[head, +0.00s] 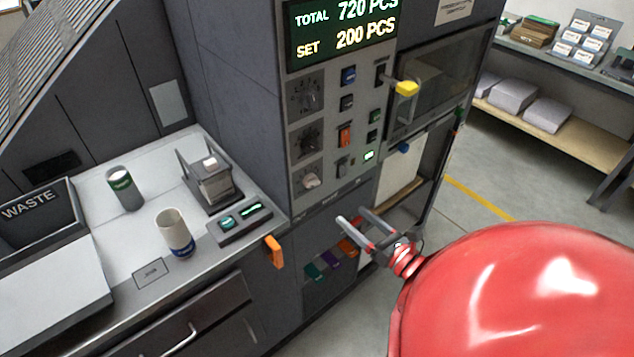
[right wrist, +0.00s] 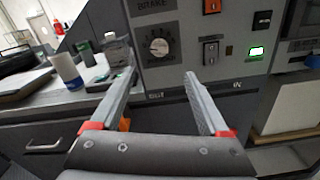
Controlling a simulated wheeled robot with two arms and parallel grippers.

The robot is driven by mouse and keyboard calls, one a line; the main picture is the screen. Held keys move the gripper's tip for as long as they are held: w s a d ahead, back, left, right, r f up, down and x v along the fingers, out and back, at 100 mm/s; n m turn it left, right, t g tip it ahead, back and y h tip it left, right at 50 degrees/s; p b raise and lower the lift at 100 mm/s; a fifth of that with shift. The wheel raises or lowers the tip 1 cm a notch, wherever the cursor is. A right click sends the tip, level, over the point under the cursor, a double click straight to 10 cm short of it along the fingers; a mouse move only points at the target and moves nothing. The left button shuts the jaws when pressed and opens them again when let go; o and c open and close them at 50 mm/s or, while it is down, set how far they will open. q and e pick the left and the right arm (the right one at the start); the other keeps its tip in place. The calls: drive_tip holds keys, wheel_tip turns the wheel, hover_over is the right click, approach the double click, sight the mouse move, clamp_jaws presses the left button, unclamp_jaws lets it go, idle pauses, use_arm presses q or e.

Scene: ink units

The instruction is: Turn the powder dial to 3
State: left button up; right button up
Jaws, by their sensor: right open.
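Three round dials stand in a column on the left of the grey machine panel: a dark top dial (head: 305,95), a dark middle dial (head: 307,139) and a paler bottom dial (head: 310,180). Their labels are too small to read surely, so I cannot tell which is the powder dial. The right wrist view shows one pale knob (right wrist: 160,47) with a ring of marks; its setting is unclear. My right gripper (head: 352,215) is open and empty, below and in front of the panel. In the right wrist view its fingertips (right wrist: 160,74) are apart, below the knob. My left gripper is out of view.
Switches and a yellow knob (head: 406,88) are right of the dials. An orange handle (head: 274,251) sticks out at the counter's edge. The counter (head: 110,230) holds a cup (head: 174,232), a can (head: 123,187) and a small device (head: 211,180). Shelving (head: 560,130) stands at right.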

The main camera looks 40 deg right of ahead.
sight(315, 184)
drive_tip(key=w+p, duration=0.1)
drive_tip(key=w, duration=0.3)
drive_tip(key=w+p, duration=0.2)
drive_tip(key=w, duration=0.3)
drive_tip(key=w+a+p, duration=0.1)
drive_tip(key=w+p, duration=0.1)
drive_tip(key=w, duration=0.3)
drive_tip(key=shift+w+a, duration=0.1)
drive_tip(key=shift+w, duration=0.2)
drive_tip(key=shift+c, duration=0.3)
clamp_jaws()
